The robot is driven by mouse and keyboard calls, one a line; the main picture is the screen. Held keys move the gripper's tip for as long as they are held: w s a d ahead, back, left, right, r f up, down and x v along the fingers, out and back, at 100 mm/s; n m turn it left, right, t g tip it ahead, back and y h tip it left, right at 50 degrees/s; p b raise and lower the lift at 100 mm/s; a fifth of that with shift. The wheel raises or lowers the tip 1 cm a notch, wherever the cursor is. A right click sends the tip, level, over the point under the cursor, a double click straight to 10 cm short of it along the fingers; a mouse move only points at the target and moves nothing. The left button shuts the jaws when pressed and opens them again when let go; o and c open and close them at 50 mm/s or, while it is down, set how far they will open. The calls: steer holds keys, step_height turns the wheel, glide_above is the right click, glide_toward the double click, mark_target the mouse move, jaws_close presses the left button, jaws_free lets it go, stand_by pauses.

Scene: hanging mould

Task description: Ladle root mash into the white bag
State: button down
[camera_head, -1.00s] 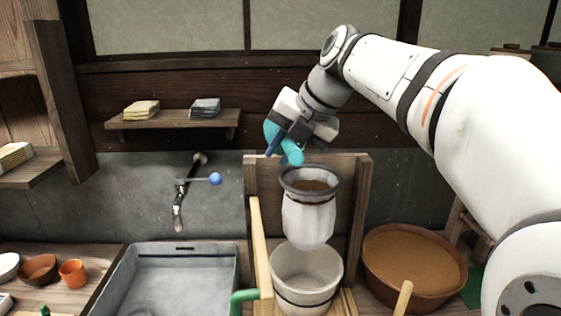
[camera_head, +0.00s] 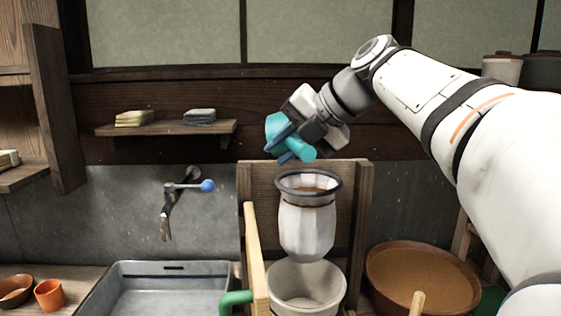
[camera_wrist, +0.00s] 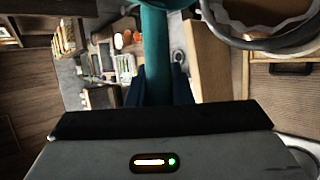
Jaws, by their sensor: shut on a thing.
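My gripper (camera_head: 290,148) is above and slightly left of the bag. It is shut on the teal handle of the ladle (camera_head: 281,126). The teal handle also shows in the wrist view (camera_wrist: 166,55), between the blue fingers. The ladle's bowl is tilted, and I cannot see what is in it. A wide brown bowl of root mash (camera_head: 424,274) stands to the right of the bag.
A pale bucket (camera_head: 297,287) stands under the bag. A wooden lever (camera_head: 255,258) with a green end stands at its left. A grey sink (camera_head: 165,287) and a tap (camera_head: 178,203) are further left. A shelf (camera_head: 165,128) holds folded cloths.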

steer(key=shift+s+d+f+t+y+b, duration=0.1)
steer(key=shift+d+f+t+y+b, duration=0.3)
steer(key=shift+b, duration=1.2)
steer(key=shift+s+f+t+y+b, duration=0.1)
steer(key=shift+f+y+b, duration=0.35)
steer(key=shift+b, duration=1.1)
steer(key=shift+d+r+y+b, duration=0.1)
steer(key=shift+r+y+b, duration=0.15)
steer(key=shift+y+b, duration=0.35)
steer(key=shift+r, duration=0.15)
